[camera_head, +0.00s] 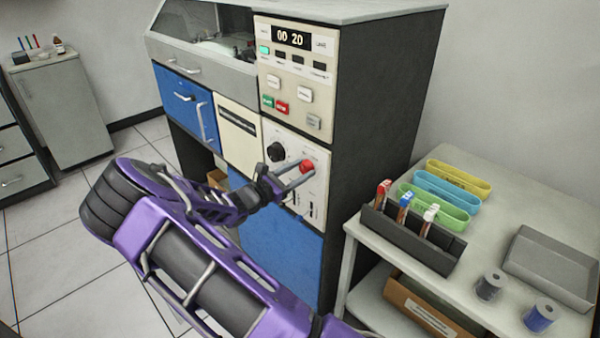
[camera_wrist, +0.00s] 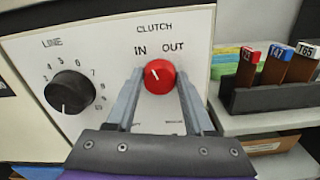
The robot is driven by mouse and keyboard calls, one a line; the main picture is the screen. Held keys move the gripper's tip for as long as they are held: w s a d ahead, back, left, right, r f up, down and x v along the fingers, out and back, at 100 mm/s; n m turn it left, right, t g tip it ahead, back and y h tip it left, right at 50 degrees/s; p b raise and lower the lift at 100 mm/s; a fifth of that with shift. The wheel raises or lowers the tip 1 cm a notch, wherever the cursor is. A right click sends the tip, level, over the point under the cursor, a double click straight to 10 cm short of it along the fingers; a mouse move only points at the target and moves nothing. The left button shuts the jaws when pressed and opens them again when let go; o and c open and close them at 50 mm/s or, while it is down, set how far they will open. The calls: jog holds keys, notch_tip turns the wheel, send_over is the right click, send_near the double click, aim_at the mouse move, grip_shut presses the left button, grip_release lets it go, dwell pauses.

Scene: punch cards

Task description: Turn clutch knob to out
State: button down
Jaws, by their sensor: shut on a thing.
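The red clutch knob (camera_wrist: 160,78) is on the cream panel, below the printed words CLUTCH, IN and OUT. A small white mark on it is turned up and left, toward IN. In the head view the knob (camera_head: 307,166) shows at the right of the lower panel. My gripper (camera_wrist: 160,80) reaches in from below, with one grey finger on each side of the knob, shut on it. In the head view my gripper (camera_head: 298,178) is at the panel, and its fingers partly cover the area around the knob.
A black LINE dial (camera_wrist: 69,91) sits left of the clutch knob; it also shows in the head view (camera_head: 276,151). Small switches (camera_head: 311,209) are below the knob. A table (camera_head: 480,170) at right bears a dark card rack (camera_head: 408,240), coloured trays and a grey tray (camera_head: 552,268).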

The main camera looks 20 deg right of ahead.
jog(key=m+b, duration=0.1)
jog(key=m, duration=0.1)
jog(key=m+b, duration=0.2)
jog(key=m, duration=0.1)
jog(key=shift+s+f+m, duration=0.1)
jog(key=shift+f+m, duration=0.1)
jog(key=shift+m, duration=0.1)
jog(key=shift+m+b, duration=1.45)
jog(key=shift+m, duration=0.65)
jog(key=shift+c, duration=1.4)
grip_release()
jog(key=shift+r, duration=0.1)
jog(key=p+v, duration=0.1)
jog(key=v, duration=1.6)
jog(key=shift+a, duration=0.2)
jog(key=shift+s+r, duration=0.1)
jog(key=shift+s, duration=0.05)
